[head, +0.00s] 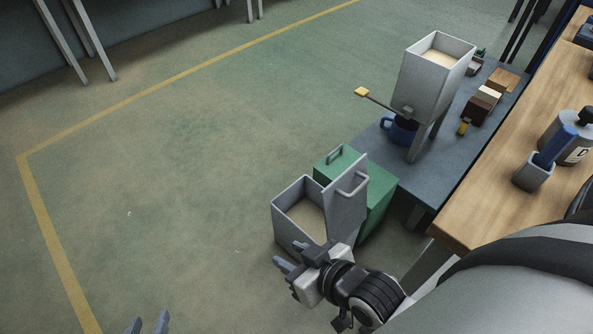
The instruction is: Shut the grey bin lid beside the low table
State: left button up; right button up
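The grey bin (289,229) stands on the floor beside the low table (373,149). Its top is open and pale material shows inside. The grey lid (344,206) stands raised on the bin's right side, with a loop handle (353,183) on its face. My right gripper (287,256) is in front of the bin, overlapping its lower front in the picture; I cannot tell whether it touches. Its fingers look apart and empty. My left gripper (148,324) shows only its fingertips at the bottom edge, apart, with nothing between them.
A green bin (380,206) with a handle stands right behind the raised lid. On the low table are a grey hopper (428,83), a blue mug (398,131) and small blocks (481,106). A wooden bench (463,211) is at right. Floor at left is clear.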

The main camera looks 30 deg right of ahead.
aim_at(343, 201)
jog(key=u, duration=0.45)
jog(key=i, duration=2.8)
jog(key=z, duration=4.35)
jog(key=i, duration=0.5)
jog(key=z, duration=0.05)
